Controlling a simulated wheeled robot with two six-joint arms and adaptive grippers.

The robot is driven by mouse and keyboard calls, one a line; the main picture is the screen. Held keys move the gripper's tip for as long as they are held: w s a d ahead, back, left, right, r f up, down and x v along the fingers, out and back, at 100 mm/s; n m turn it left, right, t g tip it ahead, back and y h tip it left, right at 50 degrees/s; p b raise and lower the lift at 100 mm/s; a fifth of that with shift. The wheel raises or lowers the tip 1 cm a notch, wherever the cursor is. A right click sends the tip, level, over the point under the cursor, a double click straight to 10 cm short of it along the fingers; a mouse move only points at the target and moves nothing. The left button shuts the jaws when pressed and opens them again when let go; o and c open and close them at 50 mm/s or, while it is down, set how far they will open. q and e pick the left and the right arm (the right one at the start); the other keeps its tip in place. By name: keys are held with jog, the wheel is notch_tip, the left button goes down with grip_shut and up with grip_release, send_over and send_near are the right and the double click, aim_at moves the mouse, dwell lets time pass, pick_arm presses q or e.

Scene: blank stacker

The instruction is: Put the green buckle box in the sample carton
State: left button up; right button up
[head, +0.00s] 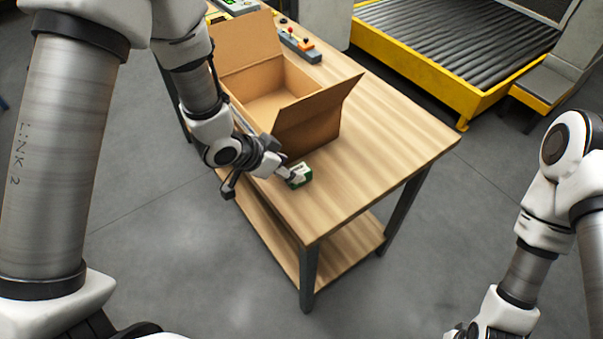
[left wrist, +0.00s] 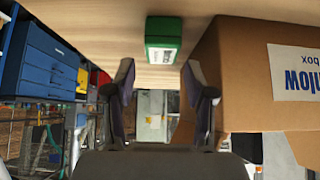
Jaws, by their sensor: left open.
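The green buckle box (head: 304,177), green with a white label, sits on the wooden table near its left long edge. In the left wrist view the green buckle box (left wrist: 162,32) is ahead of the fingers, roughly between their lines. My left gripper (head: 290,174) is open at the box and partly covers it; whether a finger touches it I cannot tell. The left gripper also shows in the wrist view (left wrist: 157,78), fingers apart. The sample carton (head: 310,122) stands open on the table just behind the box, flaps spread; its visible inside looks empty. My right gripper is out of the picture.
The carton (left wrist: 255,80) rises close on the right in the left wrist view. A small device with coloured buttons (head: 299,44) lies behind the carton. The table (head: 400,140) is clear to the right and front. A yellow-framed roller conveyor (head: 440,70) stands beyond.

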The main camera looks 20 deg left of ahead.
aim_at(299, 171)
pick_arm(q)
jog(key=x, duration=0.5)
jog(key=shift+w+f+p, duration=0.2)
jog(key=shift+f+p, duration=0.1)
jog(key=shift+p, duration=0.1)
grip_shut()
jog(key=shift+r, duration=0.1)
